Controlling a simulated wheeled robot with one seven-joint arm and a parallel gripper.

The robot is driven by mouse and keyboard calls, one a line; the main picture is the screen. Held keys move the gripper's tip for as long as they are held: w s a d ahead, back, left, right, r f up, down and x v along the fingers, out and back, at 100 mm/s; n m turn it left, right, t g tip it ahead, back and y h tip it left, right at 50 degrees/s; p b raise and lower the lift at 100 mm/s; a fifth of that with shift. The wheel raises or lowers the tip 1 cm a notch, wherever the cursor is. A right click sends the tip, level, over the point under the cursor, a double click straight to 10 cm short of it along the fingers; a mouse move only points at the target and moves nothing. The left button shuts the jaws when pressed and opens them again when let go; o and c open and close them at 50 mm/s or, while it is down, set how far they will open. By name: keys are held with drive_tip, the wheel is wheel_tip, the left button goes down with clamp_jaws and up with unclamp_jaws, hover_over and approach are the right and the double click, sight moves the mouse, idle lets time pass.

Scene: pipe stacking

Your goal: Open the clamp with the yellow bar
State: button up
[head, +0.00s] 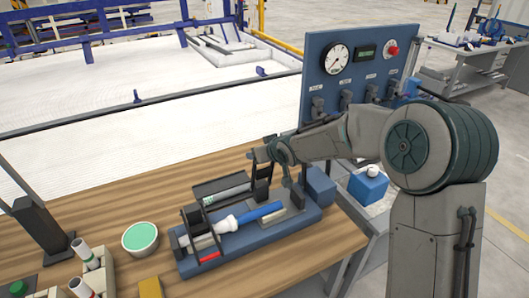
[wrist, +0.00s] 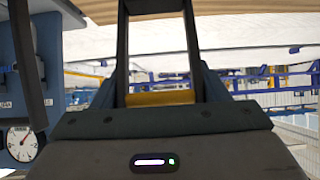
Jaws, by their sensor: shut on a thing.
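The clamp fixture has a blue base (head: 226,258) on the wooden table in the head view. A blue and white pipe (head: 252,218) lies along it. A dark clamp frame (head: 261,177) stands raised at the fixture's far end. My gripper (head: 270,151) is at the top of this frame, shut on it. In the wrist view the yellow bar (wrist: 160,98) spans between two dark side arms (wrist: 192,45), close in front of my gripper. The fingertips' contact with the bar is not clear. A second clamp frame with a red bar (head: 209,257) is down at the fixture's near end.
A panel with a gauge (head: 337,59) and a red button stands behind my arm. A blue box (head: 367,186) is right of the table. A green-topped bowl (head: 140,237), a rack (head: 92,262) and a yellow block (head: 150,287) lie left of the fixture.

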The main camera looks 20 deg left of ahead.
drive_tip(key=o, duration=1)
drive_tip(key=shift+o, duration=1)
drive_tip(key=shift+w+a+f, duration=0.1)
drive_tip(key=shift+f, duration=0.05)
drive_tip(key=p+v, duration=0.3)
drive_tip(key=v, duration=1.1)
drive_tip(key=shift+f, duration=0.1)
